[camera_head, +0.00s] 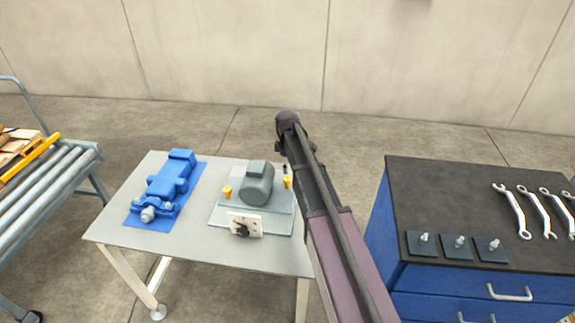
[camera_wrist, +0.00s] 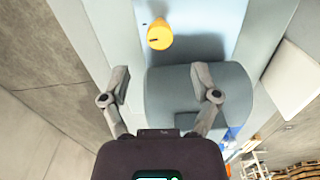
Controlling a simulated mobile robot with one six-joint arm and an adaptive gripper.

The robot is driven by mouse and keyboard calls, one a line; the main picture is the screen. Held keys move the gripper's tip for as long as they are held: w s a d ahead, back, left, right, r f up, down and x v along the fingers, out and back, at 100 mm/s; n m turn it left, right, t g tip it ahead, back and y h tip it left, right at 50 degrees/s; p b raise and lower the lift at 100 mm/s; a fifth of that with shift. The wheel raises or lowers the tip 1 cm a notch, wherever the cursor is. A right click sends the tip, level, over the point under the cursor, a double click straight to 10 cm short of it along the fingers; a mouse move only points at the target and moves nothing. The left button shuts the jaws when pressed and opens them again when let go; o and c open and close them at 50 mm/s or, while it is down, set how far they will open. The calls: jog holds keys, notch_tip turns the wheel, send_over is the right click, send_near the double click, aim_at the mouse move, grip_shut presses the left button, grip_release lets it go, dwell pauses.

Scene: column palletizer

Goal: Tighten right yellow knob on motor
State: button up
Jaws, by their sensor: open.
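The grey motor (camera_head: 257,185) stands on a light plate on the grey table. The right yellow knob (camera_head: 287,182) is at the motor's right side, close beside my arm in the head view. The left yellow knob (camera_head: 227,192) is on the motor's other side. In the wrist view, the right yellow knob (camera_wrist: 159,35) shows at the top centre, with the motor (camera_wrist: 180,95) below it. My gripper (camera_wrist: 160,72) is open, its two fingers apart with nothing between them held. The knob appears beyond the fingertips, not touching them. The gripper is mostly hidden behind my arm in the head view.
A blue machine (camera_head: 168,180) sits on a blue mat at the table's left. A small plate with a black knob (camera_head: 244,225) is in front of the motor. A blue cabinet (camera_head: 475,195) with wrenches and bolts stands right. A roller conveyor (camera_head: 45,180) is left.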

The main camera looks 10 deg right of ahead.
aim_at(287, 179)
jog(key=shift+r+p, duration=3.5)
jog(key=shift+r, duration=0.3)
jog(key=s+f+m+b, duration=0.2)
jog(key=s+m, duration=0.4)
jog(key=s, duration=0.7)
jog(key=s+f+m+b, duration=0.1)
jog(key=s+m, duration=0.6)
jog(key=s, duration=0.7)
jog(key=shift+f+b, duration=0.35)
jog(key=shift+b, duration=0.05)
